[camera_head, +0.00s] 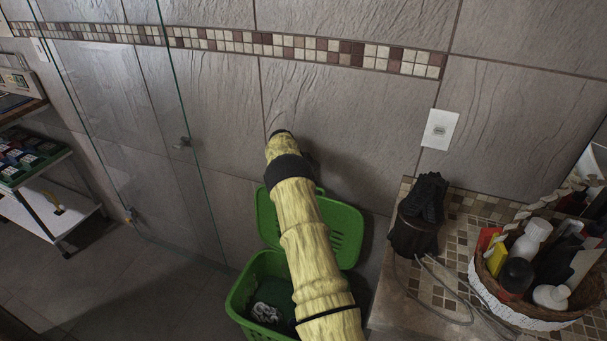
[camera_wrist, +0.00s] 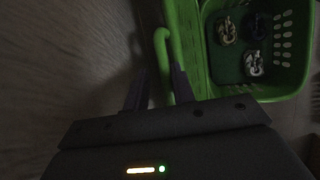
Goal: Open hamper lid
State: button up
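The green hamper (camera_head: 240,296) stands on the floor below my arm, and its inside shows from above. Its green lid (camera_head: 345,232) is raised at the back, next to the tiled wall. My arm covers part of both. In the wrist view the hamper's perforated wall (camera_wrist: 287,40) is at the upper right and the lid (camera_wrist: 185,38) shows nearly edge-on. A curved green handle (camera_wrist: 164,50) on the lid reaches down between the fingers of my gripper (camera_wrist: 161,78). The fingers are apart, with a gap left of the handle. In the head view my gripper is hidden.
Several crumpled cloths (camera_wrist: 254,62) lie inside the hamper. A stone counter (camera_head: 395,312) at right holds a dark object (camera_head: 418,215) with a cord and a basket (camera_head: 520,315) of bottles. A glass panel (camera_head: 140,130) and a shelf cart (camera_head: 45,205) are at left.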

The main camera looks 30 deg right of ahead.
jog(key=v, duration=1.7)
jog(key=shift+a, duration=0.15)
jog(key=shift+r, duration=0.15)
jog(key=s+a+r+m+t+y+p, duration=0.2)
jog(key=s+a+r+m+t+y, duration=0.15)
jog(key=s+a, duration=1.15)
jog(key=s+a+m, duration=0.1)
jog(key=s+a, duration=0.4)
jog(key=s, duration=0.4)
jog(key=s+a+f+m+t+y+p, duration=0.1)
jog(key=s+a+m, duration=0.1)
jog(key=s+a, duration=0.3)
jog(key=s, duration=0.4)
jog(key=shift+s+f, duration=0.25)
jog(key=shift+s, duration=0.05)
jog(key=shift+w, duration=0.1)
